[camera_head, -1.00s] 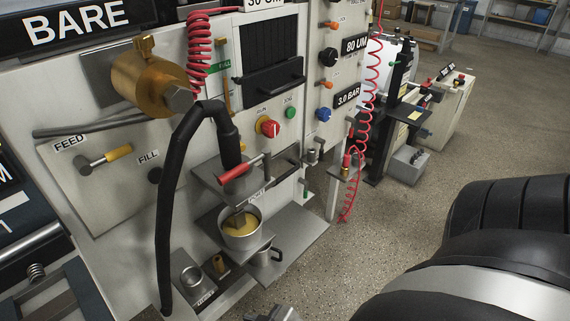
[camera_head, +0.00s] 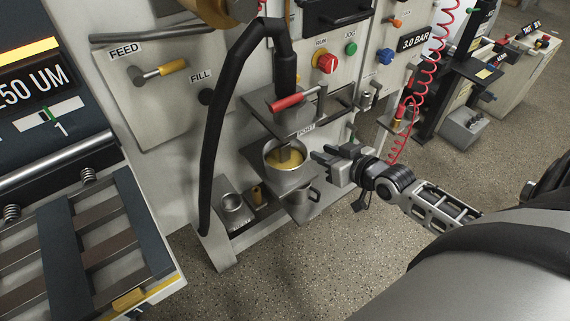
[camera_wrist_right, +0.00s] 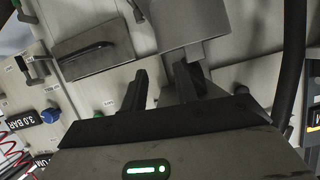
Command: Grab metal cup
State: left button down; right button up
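A smaller empty metal cup (camera_head: 232,203) sits in a tray to the lower left. My right gripper (camera_head: 332,155) is just right of the pot and above the handled cup, apart from both as far as I can tell. In the right wrist view, its two fingers (camera_wrist_right: 160,84) are apart with nothing between them. My left gripper is out of view.
A thick black hose (camera_head: 213,140) hangs left of the pot. A red-handled lever (camera_head: 287,102) sits above it. A red coiled hose (camera_head: 421,72) hangs to the right. The speckled floor (camera_head: 330,265) in front is clear.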

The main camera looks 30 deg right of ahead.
aim_at(304, 146)
jog(key=shift+x, duration=3.5)
jog(key=shift+s+a, duration=0.1)
grip_shut()
